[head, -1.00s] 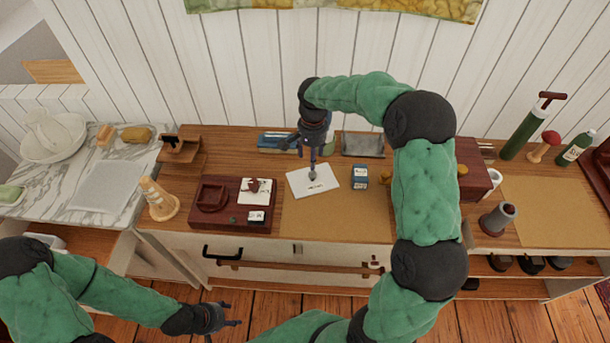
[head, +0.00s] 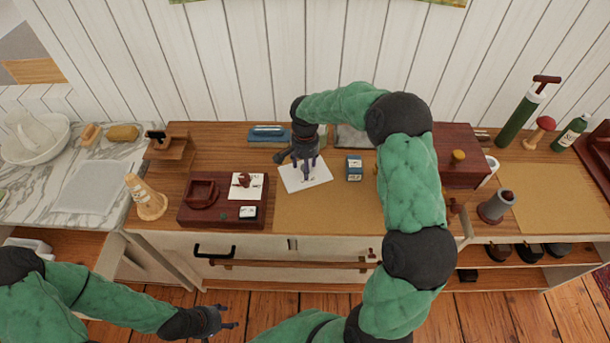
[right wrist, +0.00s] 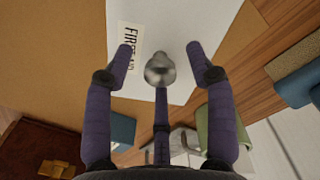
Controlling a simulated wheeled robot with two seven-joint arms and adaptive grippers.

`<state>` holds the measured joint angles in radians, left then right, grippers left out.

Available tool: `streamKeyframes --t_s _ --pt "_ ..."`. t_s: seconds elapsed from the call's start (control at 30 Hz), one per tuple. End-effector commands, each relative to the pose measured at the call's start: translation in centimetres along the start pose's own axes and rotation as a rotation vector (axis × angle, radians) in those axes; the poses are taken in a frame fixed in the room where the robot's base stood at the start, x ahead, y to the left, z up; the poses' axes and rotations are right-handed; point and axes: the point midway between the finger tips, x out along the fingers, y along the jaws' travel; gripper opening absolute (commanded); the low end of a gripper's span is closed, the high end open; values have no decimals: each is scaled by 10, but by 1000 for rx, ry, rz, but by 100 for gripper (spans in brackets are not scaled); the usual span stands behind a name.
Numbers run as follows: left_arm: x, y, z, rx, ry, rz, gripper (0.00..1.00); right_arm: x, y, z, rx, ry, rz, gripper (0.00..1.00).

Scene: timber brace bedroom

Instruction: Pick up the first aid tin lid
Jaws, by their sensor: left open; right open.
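The first aid tin lid (head: 293,180) is a white square plate with dark lettering, lying on a tan mat on the cabinet top. In the right wrist view the lid (right wrist: 185,28) shows a "FIRST AID" label and a round metal knob (right wrist: 160,69). My right gripper (right wrist: 162,58) is open, pointing down, with its fingers spread around the knob; I cannot tell whether they touch it. In the head view the right gripper (head: 308,170) hides the knob. My left gripper (head: 233,317) is open and empty, low in front of the cabinet.
A dark red tray (head: 230,213) stands left of the lid and a small blue box (head: 354,168) right of it. A blue case (head: 267,133) lies behind. A dark red box (head: 462,168) stands further right, past my right arm.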

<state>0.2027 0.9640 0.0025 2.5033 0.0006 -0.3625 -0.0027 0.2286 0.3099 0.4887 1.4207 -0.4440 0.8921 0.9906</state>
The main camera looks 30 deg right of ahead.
Motion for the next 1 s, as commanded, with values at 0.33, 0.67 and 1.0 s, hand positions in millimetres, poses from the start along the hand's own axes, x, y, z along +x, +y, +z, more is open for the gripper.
streamKeyframes --t_s 0.33,0.67,1.0 --pt "1 0 0 0 0 0 55 5 0 0 0 1 -2 39" --pt "2 -1 0 0 0 0 55 5 0 0 1 1 -2 0" --pt "-2 1 0 0 0 0 55 -5 -1 -1 1 3 -3 0"
